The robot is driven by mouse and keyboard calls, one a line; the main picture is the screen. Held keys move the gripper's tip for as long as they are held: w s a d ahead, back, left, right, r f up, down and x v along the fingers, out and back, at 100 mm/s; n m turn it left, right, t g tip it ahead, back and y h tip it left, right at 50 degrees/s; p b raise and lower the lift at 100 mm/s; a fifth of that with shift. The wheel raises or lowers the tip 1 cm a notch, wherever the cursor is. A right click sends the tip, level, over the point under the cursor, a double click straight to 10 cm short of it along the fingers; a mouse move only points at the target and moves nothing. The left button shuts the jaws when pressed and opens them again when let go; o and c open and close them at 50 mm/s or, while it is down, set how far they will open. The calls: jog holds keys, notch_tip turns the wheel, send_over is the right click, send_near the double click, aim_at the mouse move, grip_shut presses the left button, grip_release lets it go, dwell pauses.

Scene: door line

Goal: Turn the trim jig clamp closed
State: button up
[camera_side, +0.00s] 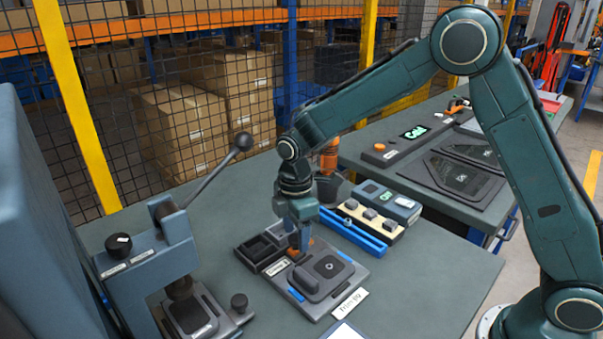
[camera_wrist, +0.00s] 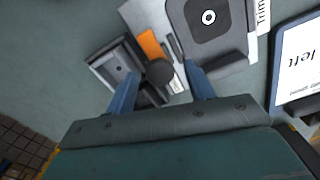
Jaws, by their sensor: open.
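The trim jig (camera_side: 340,284) is a grey plate with blue pads, labelled "Trim jig", on the bench; it also shows at the top of the wrist view (camera_wrist: 228,52). My gripper (camera_side: 300,252) points down at the jig's far left edge, hiding most of the clamp in the side view.
A small dark tray (camera_side: 260,250) sits left of the jig. A lever press (camera_side: 150,262) with a long ball-ended handle stands further left. A blue rail (camera_side: 352,230) and a cream block (camera_side: 370,219) lie behind. Bare bench is at front right.

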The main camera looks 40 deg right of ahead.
jog(key=c, duration=1)
jog(key=shift+o, duration=0.2)
jog(key=shift+m, duration=0.4)
jog(key=m, duration=0.8)
jog(key=shift+m, duration=0.4)
jog(key=m, duration=0.4)
jog(key=shift+m, duration=2.2)
